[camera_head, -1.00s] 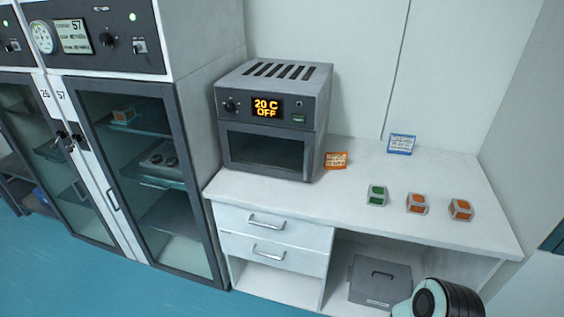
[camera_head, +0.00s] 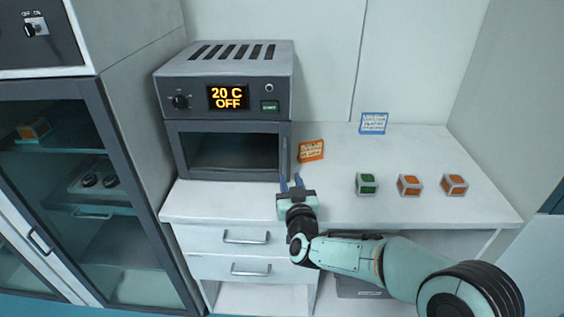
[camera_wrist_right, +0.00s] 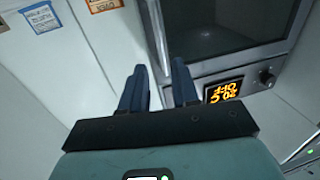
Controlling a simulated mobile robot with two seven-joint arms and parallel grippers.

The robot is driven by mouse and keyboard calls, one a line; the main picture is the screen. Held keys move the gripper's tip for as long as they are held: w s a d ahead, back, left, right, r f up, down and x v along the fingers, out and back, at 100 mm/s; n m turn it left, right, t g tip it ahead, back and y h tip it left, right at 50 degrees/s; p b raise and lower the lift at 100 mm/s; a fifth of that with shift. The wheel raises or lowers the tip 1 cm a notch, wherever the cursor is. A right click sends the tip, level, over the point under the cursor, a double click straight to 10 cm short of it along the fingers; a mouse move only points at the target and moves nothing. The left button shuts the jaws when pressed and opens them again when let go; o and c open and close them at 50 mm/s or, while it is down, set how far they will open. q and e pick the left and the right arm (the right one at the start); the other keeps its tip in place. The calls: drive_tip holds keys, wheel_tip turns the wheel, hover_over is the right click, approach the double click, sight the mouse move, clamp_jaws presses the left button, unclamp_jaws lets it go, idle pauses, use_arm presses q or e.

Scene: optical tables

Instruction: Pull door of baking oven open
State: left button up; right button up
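The baking oven (camera_head: 224,78) is a grey box with top slots and a display reading "20 C OFF". Its dark-windowed door (camera_head: 232,150) is shut. The vertical door handle (camera_head: 285,156) runs along the door's right edge; it also shows as a pale bar in the right wrist view (camera_wrist_right: 155,30). My right gripper (camera_head: 291,181) is at the handle's lower end, with its blue fingers pointing at the oven. In the wrist view its fingers (camera_wrist_right: 159,70) are apart, and the handle's end appears between them; contact cannot be told. My left gripper is not in view.
The oven stands on a white counter (camera_head: 420,150). An orange card (camera_head: 311,150) is right of it, a blue card (camera_head: 373,123) behind. One green-sided cube (camera_head: 367,184) and two orange-sided cubes (camera_head: 409,185) sit to the right. A glass-doored cabinet (camera_head: 110,190) stands left.

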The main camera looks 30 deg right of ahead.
sight(285, 163)
drive_tip(key=x, duration=0.9)
drive_tip(key=shift+w+f, duration=0.15)
clamp_jaws()
